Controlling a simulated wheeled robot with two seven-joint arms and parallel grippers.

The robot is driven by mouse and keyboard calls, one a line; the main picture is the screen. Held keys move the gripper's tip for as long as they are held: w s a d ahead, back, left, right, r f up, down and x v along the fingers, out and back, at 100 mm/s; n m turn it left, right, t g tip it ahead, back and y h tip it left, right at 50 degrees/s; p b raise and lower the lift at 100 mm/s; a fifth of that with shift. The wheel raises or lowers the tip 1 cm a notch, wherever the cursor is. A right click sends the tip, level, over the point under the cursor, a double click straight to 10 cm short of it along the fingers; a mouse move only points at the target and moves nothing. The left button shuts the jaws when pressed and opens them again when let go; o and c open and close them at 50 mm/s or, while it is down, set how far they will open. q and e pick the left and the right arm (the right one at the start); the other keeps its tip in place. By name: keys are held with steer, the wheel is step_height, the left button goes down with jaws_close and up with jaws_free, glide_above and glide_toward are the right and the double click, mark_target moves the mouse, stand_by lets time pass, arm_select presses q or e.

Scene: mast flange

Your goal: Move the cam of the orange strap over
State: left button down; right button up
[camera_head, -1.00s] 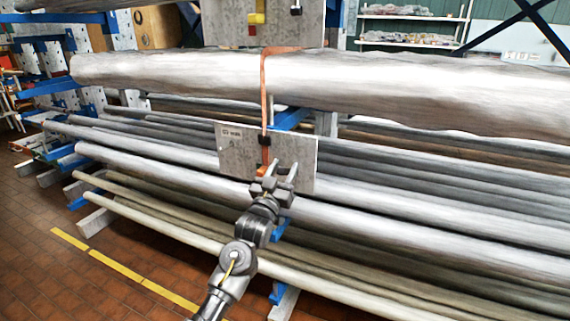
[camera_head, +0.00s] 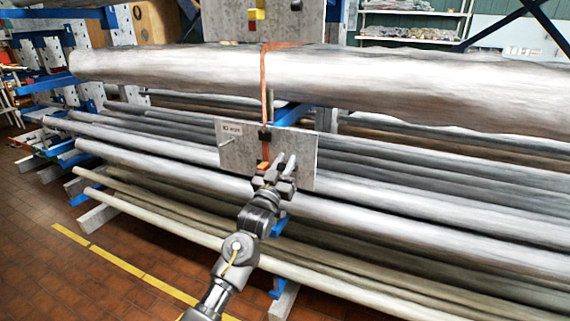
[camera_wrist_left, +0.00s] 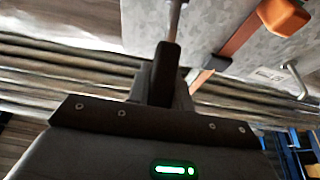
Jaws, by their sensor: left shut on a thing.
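The orange strap (camera_head: 264,90) runs down over the big pale mast to a grey plate (camera_head: 240,155). Its black cam (camera_head: 265,133) sits on the strap at the plate's upper part. An orange block (camera_head: 263,166) is at the strap's lower end. The wrist view shows this orange block (camera_wrist_left: 284,17), the strap (camera_wrist_left: 240,40) and the dark cam (camera_wrist_left: 217,62). My left gripper (camera_head: 285,164) is in front of the plate, right of the orange block. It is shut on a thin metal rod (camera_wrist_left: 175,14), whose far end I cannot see. My right gripper is out of view.
A metal peg (camera_head: 227,141) sticks out at the plate's left, beside a small label. Long pipes (camera_head: 400,215) lie on blue rack arms below and behind the plate. Another grey plate (camera_head: 225,22) with yellow and red parts stands above.

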arm_select(q)
steer(key=shift+w+d+r+g+y+p, duration=0.25)
steer(key=shift+w+r+g+p, duration=0.5)
steer(key=shift+p, duration=1.35)
steer(key=shift+w+d+r+g+y+p, duration=0.1)
steer(key=shift+w+r+g+y+p, duration=0.3)
steer(key=shift+g+p, duration=1.15)
steer(key=shift+w+d+r+g+y+p, duration=0.25)
steer(key=shift+w+r+p, duration=0.35)
steer(key=shift+p, duration=2)
steer(key=shift+w+d+g+p, duration=0.1)
steer(key=shift+w+g+p, duration=0.35)
steer(key=shift+g+p, duration=0.45)
steer(key=shift+f, duration=0.1)
